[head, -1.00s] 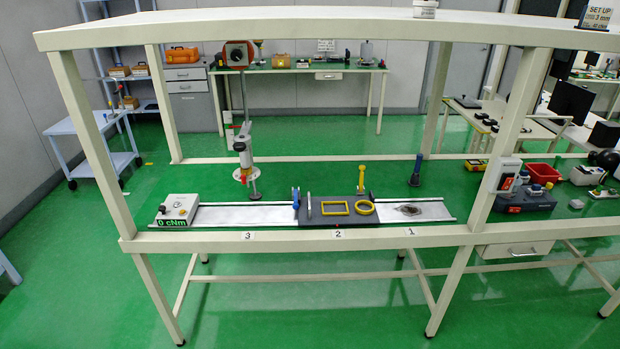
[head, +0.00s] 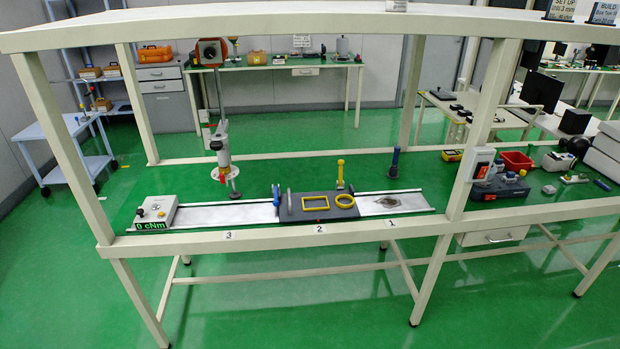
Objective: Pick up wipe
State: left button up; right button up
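I cannot make out a wipe for certain. A dark, ragged flat patch (head: 388,201) lies on the right part of the metal rail (head: 425,208), near the label 1; I cannot tell whether it is a cloth or a stain. A small dark flat thing (head: 602,185) lies on the green bench top at the far right, too small to identify. Neither of my grippers is in view.
A cream bench frame (head: 290,239) with posts and a top shelf stands ahead. On it are a grey fixture plate (head: 290,212), a torque box (head: 153,212), a hanging tool (head: 220,150), a red bin (head: 516,161) and a blue-grey device (head: 500,187). Green floor in front is clear.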

aim_at(548, 189)
jog(key=z, duration=1.55)
